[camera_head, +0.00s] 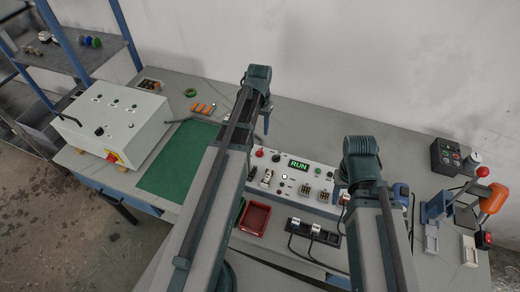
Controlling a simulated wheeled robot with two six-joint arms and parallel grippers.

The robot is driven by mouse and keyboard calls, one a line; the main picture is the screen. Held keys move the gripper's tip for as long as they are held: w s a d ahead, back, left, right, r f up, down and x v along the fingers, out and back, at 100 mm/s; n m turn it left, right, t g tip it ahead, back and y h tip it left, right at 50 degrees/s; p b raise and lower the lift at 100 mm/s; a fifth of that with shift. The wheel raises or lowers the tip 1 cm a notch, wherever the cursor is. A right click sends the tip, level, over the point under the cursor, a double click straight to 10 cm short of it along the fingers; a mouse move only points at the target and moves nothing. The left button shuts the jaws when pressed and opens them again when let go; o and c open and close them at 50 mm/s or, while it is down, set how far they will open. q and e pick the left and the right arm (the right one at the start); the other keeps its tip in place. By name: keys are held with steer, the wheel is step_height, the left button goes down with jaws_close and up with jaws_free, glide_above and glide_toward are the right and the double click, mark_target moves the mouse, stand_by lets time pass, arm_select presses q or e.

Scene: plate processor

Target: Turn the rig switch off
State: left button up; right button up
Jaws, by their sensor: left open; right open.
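A white control panel (285,176) at the middle of the bench has a lit green RUN display (298,165), a red knob (259,153), and small switches and buttons. I cannot tell which control is the rig switch. A red-and-yellow rotary switch (113,157) sits on the white box at the left. My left gripper (267,122) shows only in part, behind the panel's left end, mostly hidden by my arm. My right gripper (340,183) is barely visible by the panel's right end, mostly hidden by my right arm. No object shows in either gripper.
A green mat (178,160) lies left of my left arm. A red tray (255,218) and a black socket strip (315,233) sit in front of the panel. A lever press (437,206) with a red knob and orange handle stands at the right. The bench behind the panel is fairly clear.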

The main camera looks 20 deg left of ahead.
mark_target(260, 151)
arm_select(q)
step_height(260, 151, down, 12)
steer(key=b, duration=1.1)
steer(key=shift+f+b, duration=0.25)
steer(key=shift+b, duration=0.1)
arm_select(e)
step_height(260, 151, down, 12)
steer(key=shift+f, duration=0.2)
arm_select(q)
steer(key=shift+r, duration=0.1)
jaws_close()
